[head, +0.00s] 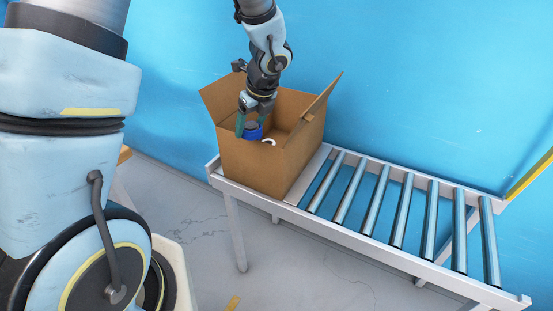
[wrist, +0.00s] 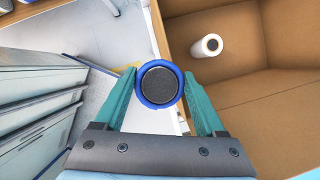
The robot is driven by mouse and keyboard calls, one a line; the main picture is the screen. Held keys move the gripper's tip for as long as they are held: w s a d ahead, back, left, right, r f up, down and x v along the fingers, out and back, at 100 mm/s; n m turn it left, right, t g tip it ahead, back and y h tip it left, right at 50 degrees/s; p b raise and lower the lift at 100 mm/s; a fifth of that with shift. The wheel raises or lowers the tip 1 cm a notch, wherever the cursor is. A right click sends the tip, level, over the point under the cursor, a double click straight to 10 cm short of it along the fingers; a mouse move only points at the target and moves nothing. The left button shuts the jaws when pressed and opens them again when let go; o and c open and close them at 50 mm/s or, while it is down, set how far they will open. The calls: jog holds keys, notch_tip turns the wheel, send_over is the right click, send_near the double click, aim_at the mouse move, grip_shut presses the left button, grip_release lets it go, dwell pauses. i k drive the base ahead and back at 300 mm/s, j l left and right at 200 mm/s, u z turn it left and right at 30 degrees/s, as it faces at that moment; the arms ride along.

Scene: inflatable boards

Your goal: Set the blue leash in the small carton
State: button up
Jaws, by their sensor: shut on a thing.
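The blue leash (wrist: 142,88) shows in the wrist view as a round blue band with a dark grey middle, gripped between the teal fingers. My gripper (wrist: 160,92) is shut on it. In the head view my gripper (head: 251,124) points down over the open carton (head: 255,168), with the blue leash (head: 253,134) low between its fingers. In the wrist view the leash overlaps the rim of the carton (wrist: 225,92), whose inside lies to the right. How far the leash is above the rim is hard to tell.
A white roll (wrist: 207,45) stands inside the carton; it also shows in the head view (head: 268,141). The carton's flaps are open, one raised at the right. The carton sits at the left end of a roller conveyor (head: 381,208), whose rollers are bare. A blue wall (head: 430,80) stands behind.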

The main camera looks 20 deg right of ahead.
aim_at(281, 144)
jog(key=i+l, duration=0.8)
jog(key=l, duration=0.1)
